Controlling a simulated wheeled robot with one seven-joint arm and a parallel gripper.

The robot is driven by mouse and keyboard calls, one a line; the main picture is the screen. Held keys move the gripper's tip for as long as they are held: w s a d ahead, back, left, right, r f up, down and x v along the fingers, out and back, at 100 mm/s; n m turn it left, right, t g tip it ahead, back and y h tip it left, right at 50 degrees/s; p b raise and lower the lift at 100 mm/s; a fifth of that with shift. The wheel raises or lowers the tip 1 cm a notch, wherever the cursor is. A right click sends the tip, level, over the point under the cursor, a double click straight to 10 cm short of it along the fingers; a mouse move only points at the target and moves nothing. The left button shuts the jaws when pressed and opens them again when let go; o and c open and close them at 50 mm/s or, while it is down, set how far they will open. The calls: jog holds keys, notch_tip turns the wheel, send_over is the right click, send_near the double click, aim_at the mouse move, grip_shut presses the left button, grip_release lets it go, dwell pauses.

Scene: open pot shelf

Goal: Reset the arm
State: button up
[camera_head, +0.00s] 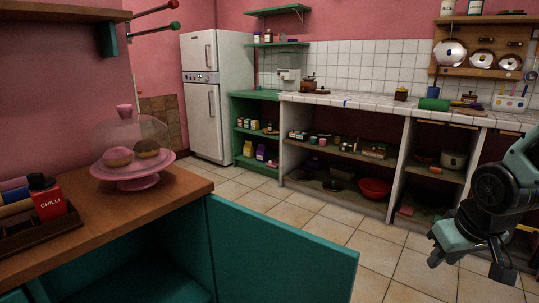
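My gripper (470,262) hangs at the lower right of the head view, with part of my arm (500,190) above it. Its two fingers look spread apart, and no object shows between them. It is over the tiled floor, in front of the open shelves and apart from them. The rest of my arm is cut off by the right edge of the picture.
A teal cabinet door (280,255) stands open at the lower middle. A wooden counter (150,210) at left bears a pink cake stand (138,180). The open shelf unit (335,153) runs along the back. Tiled floor (300,212) between is clear.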

jog(key=s+a+r+n+g+y, duration=0.15)
jog(key=s+a+n+g, duration=0.4)
jog(key=s+a, duration=1.45)
notch_tip(320, 180, up, 21)
jog(key=w+n+t+p, duration=0.1)
jog(key=p, duration=2)
jog(key=shift+d, duration=0.15)
jog(key=shift+h, duration=0.25)
